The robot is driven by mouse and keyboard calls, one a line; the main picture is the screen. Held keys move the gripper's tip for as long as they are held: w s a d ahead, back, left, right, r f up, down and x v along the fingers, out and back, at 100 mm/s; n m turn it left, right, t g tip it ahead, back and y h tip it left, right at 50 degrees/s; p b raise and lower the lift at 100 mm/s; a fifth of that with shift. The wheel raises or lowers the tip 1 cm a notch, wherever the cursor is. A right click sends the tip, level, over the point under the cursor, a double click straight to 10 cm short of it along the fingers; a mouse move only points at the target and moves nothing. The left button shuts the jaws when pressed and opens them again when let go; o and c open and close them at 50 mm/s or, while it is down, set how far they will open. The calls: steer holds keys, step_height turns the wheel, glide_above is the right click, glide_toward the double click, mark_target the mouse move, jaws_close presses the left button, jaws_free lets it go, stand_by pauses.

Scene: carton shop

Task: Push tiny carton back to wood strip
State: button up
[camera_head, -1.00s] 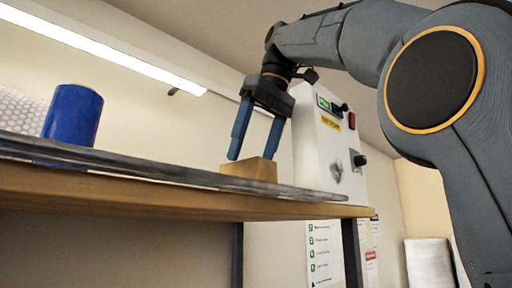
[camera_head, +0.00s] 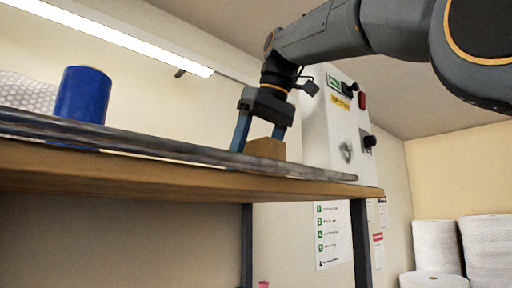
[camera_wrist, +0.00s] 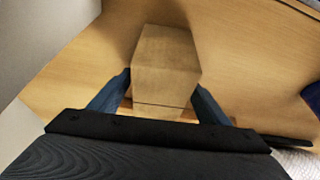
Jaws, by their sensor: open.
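The tiny carton (camera_head: 267,148) is a plain brown box on the wooden bench top, near its right end; the front rail hides its lower part. In the wrist view the carton (camera_wrist: 166,62) sits between the two blue fingers. My gripper (camera_head: 258,145) points down, open, its fingertips low and partly hidden by the rail. In the wrist view my gripper (camera_wrist: 163,87) has one finger on each side of the carton's near end. I cannot tell whether either finger touches it. I cannot pick out the wood strip with certainty in either view.
A white control box (camera_head: 338,130) stands just right of the carton. A blue roll (camera_head: 83,95) and bubble wrap (camera_head: 28,92) are at the left. A grey metal rail (camera_head: 180,150) runs along the bench's front edge. Bare bench top (camera_wrist: 240,50) lies right of the carton in the wrist view.

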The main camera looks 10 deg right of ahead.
steer(key=shift+w+a+f, duration=0.1)
steer(key=shift+f, duration=0.25)
